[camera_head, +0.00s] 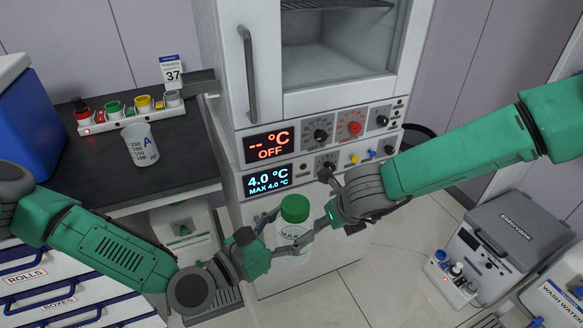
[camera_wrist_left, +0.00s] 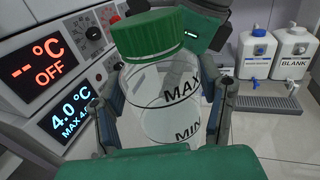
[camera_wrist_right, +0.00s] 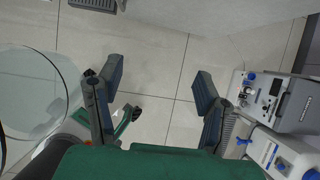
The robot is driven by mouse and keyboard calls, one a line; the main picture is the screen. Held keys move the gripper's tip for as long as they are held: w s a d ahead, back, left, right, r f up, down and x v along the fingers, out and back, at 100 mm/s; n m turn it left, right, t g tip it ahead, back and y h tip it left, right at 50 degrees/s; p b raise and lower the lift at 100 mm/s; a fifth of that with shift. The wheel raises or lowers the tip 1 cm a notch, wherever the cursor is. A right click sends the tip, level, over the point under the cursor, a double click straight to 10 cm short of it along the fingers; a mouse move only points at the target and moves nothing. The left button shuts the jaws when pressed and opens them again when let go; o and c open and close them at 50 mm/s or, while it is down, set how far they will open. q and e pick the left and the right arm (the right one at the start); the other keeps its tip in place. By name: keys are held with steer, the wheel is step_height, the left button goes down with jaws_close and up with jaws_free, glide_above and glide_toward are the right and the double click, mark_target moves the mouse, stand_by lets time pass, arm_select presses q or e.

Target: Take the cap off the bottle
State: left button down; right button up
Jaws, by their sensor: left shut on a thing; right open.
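The clear bottle (camera_head: 293,236) stands upright in front of the cabinet, held in the air, with its green ribbed cap (camera_head: 295,208) on top. In the left wrist view the bottle (camera_wrist_left: 165,105), marked MAX and MIN, sits between the fingers, and the cap (camera_wrist_left: 150,36) is on its neck. My left gripper (camera_head: 286,243) is shut on the bottle's body, below the cap. My right gripper (camera_head: 322,196) is just right of the cap, open. In the right wrist view nothing is between its fingers (camera_wrist_right: 160,80); a clear round shape shows at the left edge there.
The cabinet's control panel (camera_head: 325,139) is close behind the bottle. A grey case (camera_head: 515,238) is at right. The tiled floor between is clear.

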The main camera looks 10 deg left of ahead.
steer(key=w+a+r+m+h, duration=0.15)
steer(key=a+r+m, duration=0.25)
steer(key=r+m, duration=0.4)
step_height(320, 180, up, 12)
steer(key=m+g+h, duration=0.1)
steer(key=m+g, duration=0.4)
steer(key=m, duration=0.5)
glide_above(290, 204)
steer(key=shift+w+d+r, duration=0.1)
steer(key=shift+w, duration=0.15)
steer(key=shift+s, duration=0.15)
step_height(290, 204, down, 8)
steer(key=shift+s+r, duration=0.1)
steer(key=shift+r, duration=0.05)
steer(key=shift+c, duration=0.4)
